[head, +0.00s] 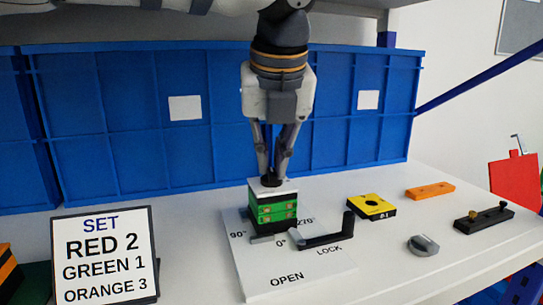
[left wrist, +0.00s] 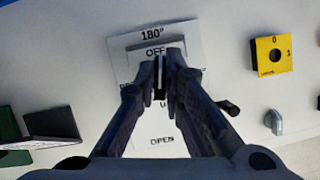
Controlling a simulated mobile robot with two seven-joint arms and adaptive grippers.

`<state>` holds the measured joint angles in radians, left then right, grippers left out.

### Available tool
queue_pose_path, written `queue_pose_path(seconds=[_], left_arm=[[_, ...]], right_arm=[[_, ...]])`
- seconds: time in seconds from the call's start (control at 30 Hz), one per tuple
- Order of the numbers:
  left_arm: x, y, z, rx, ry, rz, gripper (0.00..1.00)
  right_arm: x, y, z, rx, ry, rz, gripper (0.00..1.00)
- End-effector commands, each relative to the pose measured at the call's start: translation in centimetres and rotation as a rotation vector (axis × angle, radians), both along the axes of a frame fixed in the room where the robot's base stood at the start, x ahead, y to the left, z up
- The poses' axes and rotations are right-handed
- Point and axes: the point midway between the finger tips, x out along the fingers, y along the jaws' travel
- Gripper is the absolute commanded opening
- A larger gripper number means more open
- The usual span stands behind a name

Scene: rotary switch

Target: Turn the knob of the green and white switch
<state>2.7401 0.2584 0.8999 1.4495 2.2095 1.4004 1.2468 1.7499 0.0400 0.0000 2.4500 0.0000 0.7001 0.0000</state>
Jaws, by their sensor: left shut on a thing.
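The green and white switch (head: 273,212) stands on a white plate (head: 300,280) marked with angles and the words OPEN and LOCK. In the left wrist view its white top (left wrist: 133,43) shows the word OFF. My left gripper (head: 271,178) points straight down over the switch from above. Its fingers (left wrist: 160,70) are closed on the small dark knob on top of the switch. The fingers hide most of the knob, so its exact angle is hard to tell. My right gripper is in neither view.
A black handle (head: 325,238) lies close right of the switch. Further right are a yellow block (head: 371,207), a grey knob (head: 423,245), an orange bar (head: 430,192) and a black part (head: 484,217). A sign (head: 104,255) stands left; blue crates (head: 120,150) stand behind.

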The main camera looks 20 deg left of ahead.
Motion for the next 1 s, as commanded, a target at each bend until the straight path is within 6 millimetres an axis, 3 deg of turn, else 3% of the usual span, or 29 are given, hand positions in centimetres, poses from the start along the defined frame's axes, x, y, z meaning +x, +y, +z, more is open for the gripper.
queue_pose_path(seconds=[0.4, 0.97, 1.0], left_arm=[[0.01, -0.06, -0.19, 0.001, 0.006, 0.18, 0.0], [0.01, -0.07, -0.19, 0.0, 0.005, 0.208, 0.0], [0.01, -0.08, -0.2, 0.0, 0.005, 0.208, 0.12]], right_arm=[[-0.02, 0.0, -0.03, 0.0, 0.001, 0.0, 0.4], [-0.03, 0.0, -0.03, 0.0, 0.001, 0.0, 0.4], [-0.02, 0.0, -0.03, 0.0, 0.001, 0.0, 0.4]])
